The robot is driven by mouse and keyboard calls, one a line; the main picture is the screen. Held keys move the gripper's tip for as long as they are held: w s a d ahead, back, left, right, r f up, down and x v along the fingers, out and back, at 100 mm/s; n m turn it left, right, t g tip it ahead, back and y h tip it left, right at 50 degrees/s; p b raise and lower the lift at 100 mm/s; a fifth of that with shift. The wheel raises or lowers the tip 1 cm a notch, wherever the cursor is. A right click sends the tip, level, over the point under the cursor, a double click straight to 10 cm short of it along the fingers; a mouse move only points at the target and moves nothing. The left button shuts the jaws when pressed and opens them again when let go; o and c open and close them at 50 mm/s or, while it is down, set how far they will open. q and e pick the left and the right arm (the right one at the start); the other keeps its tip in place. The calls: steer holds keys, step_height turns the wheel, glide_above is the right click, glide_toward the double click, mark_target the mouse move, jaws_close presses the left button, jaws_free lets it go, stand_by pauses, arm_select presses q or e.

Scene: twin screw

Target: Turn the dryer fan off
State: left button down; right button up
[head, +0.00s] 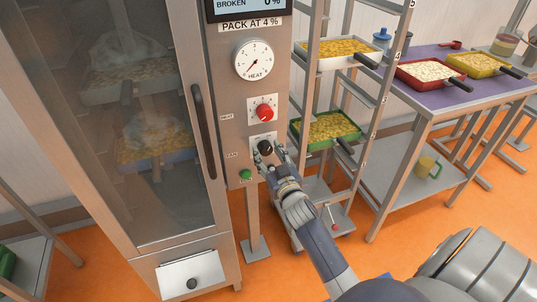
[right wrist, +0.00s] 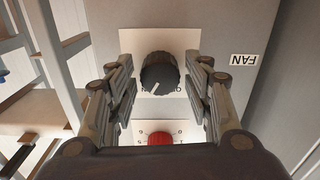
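The black fan knob (head: 265,147) sits on the dryer's metal control column, below the red heat knob (head: 265,113). My right gripper (head: 267,153) reaches up to the fan knob from below right. In the right wrist view, which is upside down, the black knob (right wrist: 160,72) lies between the two fingers, with a gap visible on each side. The gripper is open around it. The knob's white pointer mark points toward the lower left of that view, and the lettering near it is partly hidden. The FAN label (right wrist: 243,60) is beside it. My left gripper is not in view.
The dryer's glass door with its long handle (head: 203,130) is left of the column. A green button (head: 246,174) is below the fan knob. A rack with a green tray (head: 322,143) stands close on the right, and a table with food trays stands farther right.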

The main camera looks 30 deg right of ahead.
steer(key=c, duration=0.6)
steer(key=shift+n, duration=0.4)
steer(key=n, duration=0.4)
steer(key=shift+n+p, duration=0.4)
steer(key=n, duration=0.6)
steer(key=shift+n, duration=0.3)
steer(key=o, duration=1.1)
